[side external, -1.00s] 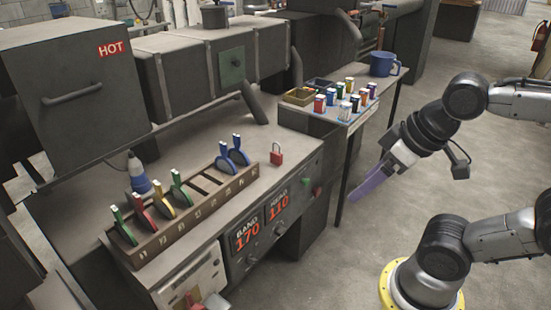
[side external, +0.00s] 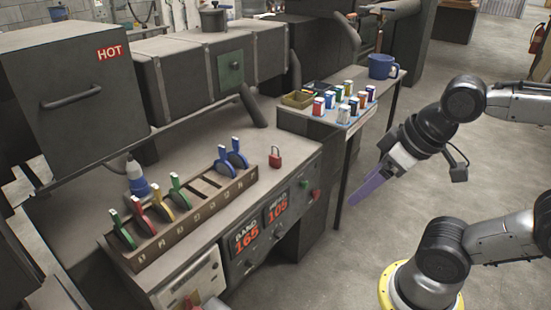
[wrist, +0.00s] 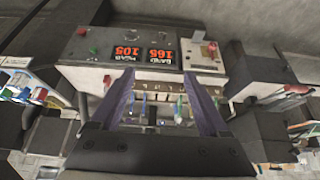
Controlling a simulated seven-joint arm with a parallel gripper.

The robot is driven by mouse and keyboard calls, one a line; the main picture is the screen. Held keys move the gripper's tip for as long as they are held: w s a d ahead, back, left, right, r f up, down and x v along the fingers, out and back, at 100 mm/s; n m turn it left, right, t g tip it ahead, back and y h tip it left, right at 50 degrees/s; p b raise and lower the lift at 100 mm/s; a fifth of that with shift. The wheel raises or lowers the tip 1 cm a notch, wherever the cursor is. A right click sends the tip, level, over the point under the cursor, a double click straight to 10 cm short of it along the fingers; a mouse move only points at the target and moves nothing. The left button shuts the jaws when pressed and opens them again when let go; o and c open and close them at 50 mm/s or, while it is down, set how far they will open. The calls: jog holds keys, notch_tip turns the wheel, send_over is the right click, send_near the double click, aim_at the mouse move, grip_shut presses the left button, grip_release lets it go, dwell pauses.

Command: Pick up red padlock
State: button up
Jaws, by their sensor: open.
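The red padlock (side external: 275,160) stands upright on the grey bench top, just beyond the right end of the wooden rack (side external: 150,250), with its shackle up. In the wrist view a small red shape that looks like the padlock (wrist: 107,81) shows left of the fingers. My gripper (side external: 354,202) has long purple fingers and is out over the floor, to the right of the bench and well apart from the padlock. In the wrist view my gripper (wrist: 158,75) is open, with nothing between its fingers.
The rack holds several coloured-handled tools. A blue-and-white bottle (side external: 137,180) stands behind it. The side table (side external: 362,121) carries small coloured boxes, bins and a blue mug (side external: 382,66). A dark box marked HOT (side external: 75,90) stands at the left.

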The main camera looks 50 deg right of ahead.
jog(key=shift+c, duration=1.3)
